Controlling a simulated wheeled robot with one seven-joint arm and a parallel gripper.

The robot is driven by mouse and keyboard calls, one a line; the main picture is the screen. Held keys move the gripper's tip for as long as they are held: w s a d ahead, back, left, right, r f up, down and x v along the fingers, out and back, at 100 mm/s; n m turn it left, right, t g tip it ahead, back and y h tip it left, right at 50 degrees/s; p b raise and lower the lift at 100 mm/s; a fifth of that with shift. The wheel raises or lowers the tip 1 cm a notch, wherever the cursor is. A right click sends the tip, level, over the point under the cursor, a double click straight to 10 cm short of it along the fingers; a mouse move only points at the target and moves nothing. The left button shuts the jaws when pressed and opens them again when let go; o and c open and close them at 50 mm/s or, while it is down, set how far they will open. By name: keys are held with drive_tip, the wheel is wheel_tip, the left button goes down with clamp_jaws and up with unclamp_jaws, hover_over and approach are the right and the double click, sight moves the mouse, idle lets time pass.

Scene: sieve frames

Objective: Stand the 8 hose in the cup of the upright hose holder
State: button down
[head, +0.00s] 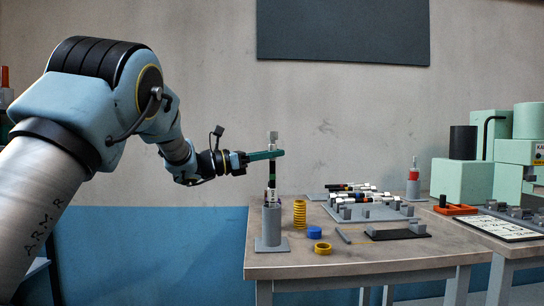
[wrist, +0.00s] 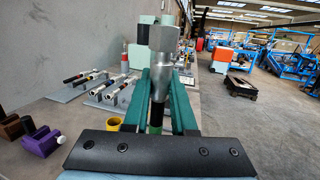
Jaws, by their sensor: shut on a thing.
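My gripper (head: 279,153) is shut on an upright hose (head: 271,180), with its green fingers on either side. The hose has a metal fitting on top and a dark body with a white part low down. In the wrist view the gripper (wrist: 164,75) holds the hose (wrist: 163,45) just below its metal fitting. The upright hose holder (head: 271,228), a grey cylinder on a square base, stands at the table's near left corner, directly below the hose. The hose's lower end meets the cup's rim in the picture; I cannot tell whether it is inside.
A grey rack (head: 372,214) with several hoses lies behind. Another grey holder (head: 413,189) bears a red-banded piece. A purple block (wrist: 38,143) shows in the wrist view.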

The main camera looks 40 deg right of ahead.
drive_tip(key=c, duration=0.7)
unclamp_jaws()
drive_tip(key=shift+o, duration=0.2)
drive_tip(key=shift+a, duration=0.1)
drive_tip(key=b+v, duration=0.3)
drive_tip(key=v, duration=0.7)
drive_tip(key=shift+w+a, duration=0.2)
drive_tip(key=shift+a, duration=0.1)
